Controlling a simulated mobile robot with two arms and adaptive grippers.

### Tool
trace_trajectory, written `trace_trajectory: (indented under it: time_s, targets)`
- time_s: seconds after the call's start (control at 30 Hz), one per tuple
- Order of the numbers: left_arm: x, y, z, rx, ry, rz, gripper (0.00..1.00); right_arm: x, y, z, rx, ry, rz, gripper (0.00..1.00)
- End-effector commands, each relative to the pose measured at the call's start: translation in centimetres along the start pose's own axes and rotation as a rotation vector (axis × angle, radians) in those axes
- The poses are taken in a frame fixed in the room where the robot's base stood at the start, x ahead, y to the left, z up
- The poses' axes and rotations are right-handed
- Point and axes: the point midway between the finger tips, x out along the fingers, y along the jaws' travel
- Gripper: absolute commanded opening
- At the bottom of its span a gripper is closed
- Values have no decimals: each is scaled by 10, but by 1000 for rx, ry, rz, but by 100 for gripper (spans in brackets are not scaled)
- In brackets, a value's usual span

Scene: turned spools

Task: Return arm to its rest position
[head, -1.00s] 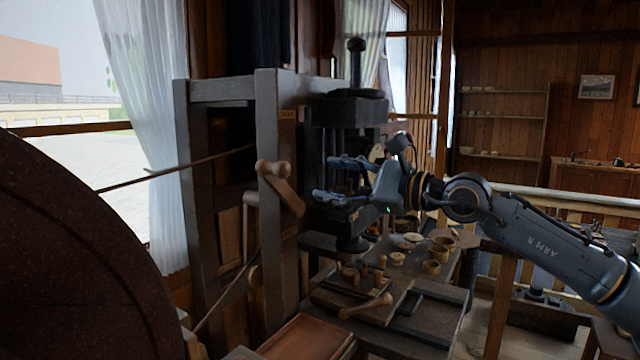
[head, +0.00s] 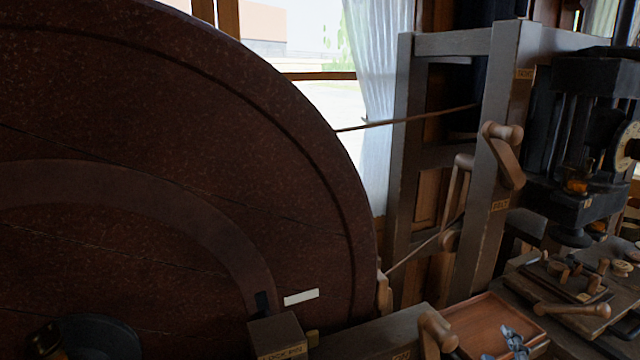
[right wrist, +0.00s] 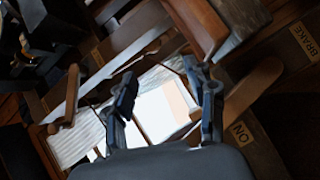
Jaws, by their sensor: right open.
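In the head view, bluish finger parts of my right gripper (head: 514,342) show at the bottom edge, over the reddish-brown wooden tray (head: 478,322). The rest of my right arm is out of that view. In the right wrist view my right gripper (right wrist: 166,98) is open, with two separate dark fingers and nothing between them. The bright window and white curtain show beyond the fingers. My left arm and gripper are in neither view.
A huge dark red wheel (head: 180,150) fills the left. A grey wooden frame (head: 500,130) with a crank handle (head: 503,155) stands right of it. A black press (head: 590,110) is at far right, above a bench with small turned wooden pieces (head: 570,275).

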Motion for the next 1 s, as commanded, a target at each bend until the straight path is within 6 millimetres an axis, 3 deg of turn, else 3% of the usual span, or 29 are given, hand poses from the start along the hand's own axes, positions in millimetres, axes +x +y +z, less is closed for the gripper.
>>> trace_trajectory:
  time_s: [0.03,0.1,0.2,0.3,0.5,0.67,1.0]
  targets:
    - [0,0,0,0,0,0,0,-16,-36,10,117,-69,-106,55]
    - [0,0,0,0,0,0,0,-42,-82,22,263,-172,-245,55]
    - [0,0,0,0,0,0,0,-82,-135,32,432,-308,-419,55]
    - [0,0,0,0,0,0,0,-120,-173,35,555,-423,-555,55]
    - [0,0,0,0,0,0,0,-187,-221,31,725,-606,-765,55]
    - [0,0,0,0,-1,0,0,-239,-246,22,832,-739,-912,55]
    - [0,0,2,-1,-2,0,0,-210,-342,46,809,-774,-940,55]
